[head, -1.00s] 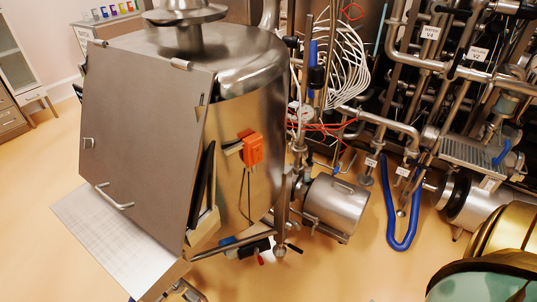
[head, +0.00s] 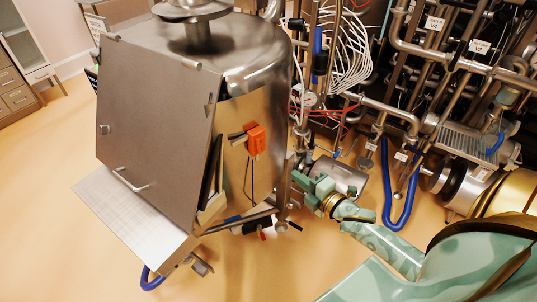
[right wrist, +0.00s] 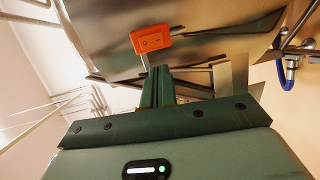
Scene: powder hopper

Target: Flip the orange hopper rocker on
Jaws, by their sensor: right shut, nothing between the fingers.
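The orange hopper rocker (head: 256,139) is mounted on the right-hand side of the steel hopper (head: 238,68), with a reflection beside it. In the right wrist view the orange rocker (right wrist: 151,40) shows dark marks on its face; I cannot tell which half is pressed. My right gripper (head: 298,180) is to the right of and below the rocker in the head view, apart from it. In the right wrist view its green fingers (right wrist: 157,74) are shut and empty, and they point towards the rocker. My left gripper is in neither current view.
Steel pipes, white cables and a blue hose (head: 403,215) crowd the area right of the hopper. A steel motor-like cylinder (head: 340,173) stands behind my right gripper. The hopper's large flat panel (head: 155,105) fills the left. Open floor lies in front.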

